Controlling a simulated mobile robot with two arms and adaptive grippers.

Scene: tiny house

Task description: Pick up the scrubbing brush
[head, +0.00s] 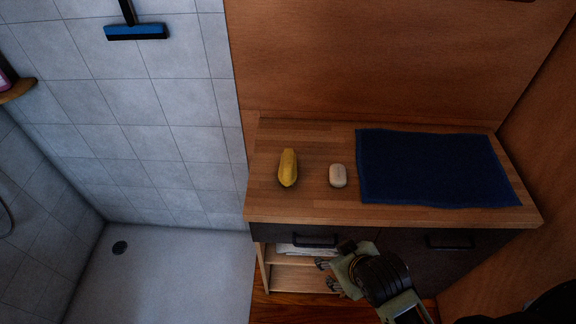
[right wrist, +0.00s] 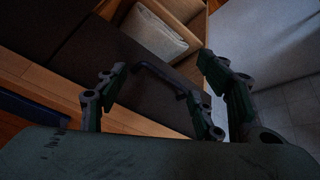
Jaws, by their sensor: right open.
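A yellow, elongated object (head: 288,168), seemingly the scrubbing brush, lies on the wooden countertop (head: 262,208) left of a pale soap-like bar (head: 338,176). Any bristles are not visible. My right gripper (head: 328,270) is in front of the cabinet, below the counter's front edge, apart from the yellow object. In the right wrist view the right gripper (right wrist: 163,72) is open, with a dark drawer handle (right wrist: 155,76) showing between and beyond its fingers. I cannot tell if they touch the handle. My left gripper is not in view.
A dark blue towel (head: 435,168) covers the counter's right part. Dark drawers (head: 400,243) with handles sit under the countertop, beside open shelves (head: 290,282). A wooden wall rises behind. A blue squeegee (head: 137,32) hangs on the tiled shower wall at left.

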